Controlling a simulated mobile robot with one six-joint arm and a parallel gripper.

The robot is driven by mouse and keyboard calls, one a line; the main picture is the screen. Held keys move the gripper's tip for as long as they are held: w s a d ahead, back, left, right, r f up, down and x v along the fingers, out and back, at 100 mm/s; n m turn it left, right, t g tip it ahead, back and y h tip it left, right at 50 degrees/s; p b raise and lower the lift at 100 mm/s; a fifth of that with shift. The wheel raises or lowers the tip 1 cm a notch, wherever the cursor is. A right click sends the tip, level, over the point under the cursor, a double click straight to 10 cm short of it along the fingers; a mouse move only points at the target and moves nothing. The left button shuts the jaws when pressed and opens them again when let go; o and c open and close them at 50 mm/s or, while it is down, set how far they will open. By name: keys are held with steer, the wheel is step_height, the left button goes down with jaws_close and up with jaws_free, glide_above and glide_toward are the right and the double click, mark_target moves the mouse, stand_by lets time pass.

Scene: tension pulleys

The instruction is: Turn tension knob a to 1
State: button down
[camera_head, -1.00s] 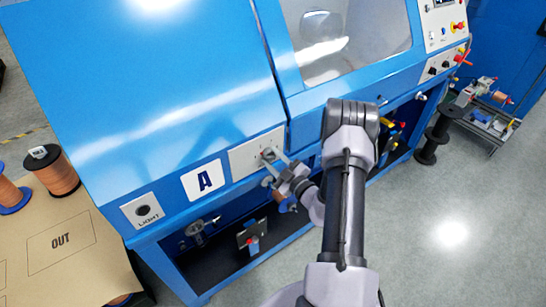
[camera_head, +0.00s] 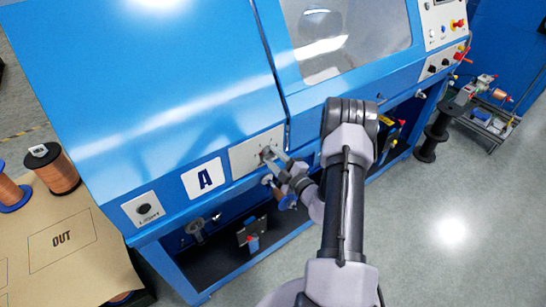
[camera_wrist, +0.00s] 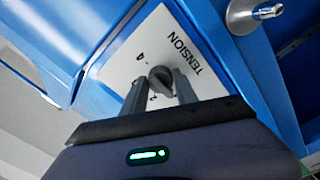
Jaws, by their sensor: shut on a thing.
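The tension knob (camera_head: 266,152) is a small dark grey knob on a white panel (camera_head: 243,158), to the right of the big letter A label. In the wrist view the knob (camera_wrist: 160,78) sits on the panel (camera_wrist: 200,52) marked TENSION, with a few scale marks beside it, partly hidden. My gripper (camera_head: 275,160) reaches the panel from the lower right. In the wrist view my gripper (camera_wrist: 158,90) has its two fingers on either side of the knob, shut on it. The fingers cover part of the dial, so the exact setting cannot be read.
A LIGHT switch (camera_head: 144,210) sits at the left on the blue machine (camera_head: 150,90). A metal peg (camera_wrist: 255,12) sticks out near the panel. Copper spools (camera_head: 55,170) stand on the brown table at left. Grey floor (camera_head: 440,240) is open at right.

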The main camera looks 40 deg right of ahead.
steer(key=c, duration=0.9)
jaws_free()
steer(key=shift+c, duration=0.2)
steer(key=shift+s, duration=0.1)
steer(key=s+p, duration=0.2)
steer(key=s, duration=1.5)
steer(key=shift+s+a, duration=0.15)
steer(key=shift+a, duration=0.25)
